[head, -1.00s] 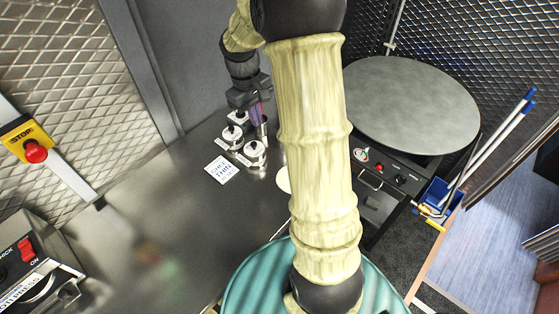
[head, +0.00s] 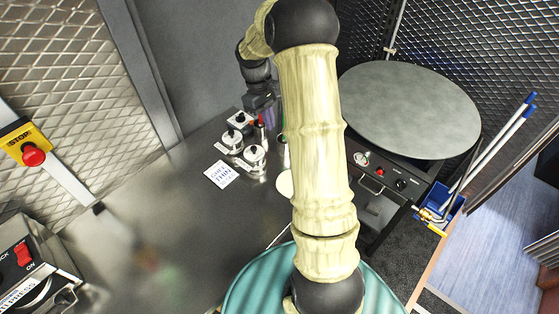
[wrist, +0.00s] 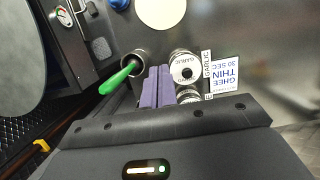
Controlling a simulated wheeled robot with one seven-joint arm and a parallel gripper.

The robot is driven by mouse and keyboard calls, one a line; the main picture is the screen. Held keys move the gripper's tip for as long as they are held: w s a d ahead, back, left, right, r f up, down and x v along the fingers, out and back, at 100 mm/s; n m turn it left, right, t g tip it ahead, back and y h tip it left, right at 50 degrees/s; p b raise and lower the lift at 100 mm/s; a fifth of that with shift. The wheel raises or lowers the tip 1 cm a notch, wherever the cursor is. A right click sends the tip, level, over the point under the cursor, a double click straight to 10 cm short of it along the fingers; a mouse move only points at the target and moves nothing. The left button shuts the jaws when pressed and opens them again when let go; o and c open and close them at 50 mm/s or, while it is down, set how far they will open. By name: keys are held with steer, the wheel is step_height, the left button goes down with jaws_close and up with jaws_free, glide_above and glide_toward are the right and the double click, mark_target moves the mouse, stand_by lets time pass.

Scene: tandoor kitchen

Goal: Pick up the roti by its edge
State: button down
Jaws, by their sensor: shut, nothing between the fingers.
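The roti (wrist: 160,10) is a pale, flat disc on the steel counter, cut off by the top edge of the wrist view. In the head view a sliver of it (head: 285,184) shows beside my forearm, which hides the rest. My gripper has purple fingers (wrist: 157,86), pressed together and empty in the wrist view. They are apart from the roti, beside a garlic-labelled canister and a steel cup.
Lidded canisters (head: 254,156) and a "GHEE THIN 30 SEC" card (head: 220,174) stand close by. A steel cup (wrist: 133,62) holds a green-handled tool (wrist: 119,77). A round grey griddle (head: 410,105) is at right.

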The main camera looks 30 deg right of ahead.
mark_target(282, 170)
steer(key=p+x, duration=0.3)
steer(key=x, duration=1.3)
steer(key=shift+s+f, duration=0.1)
steer(key=shift+f, duration=0.25)
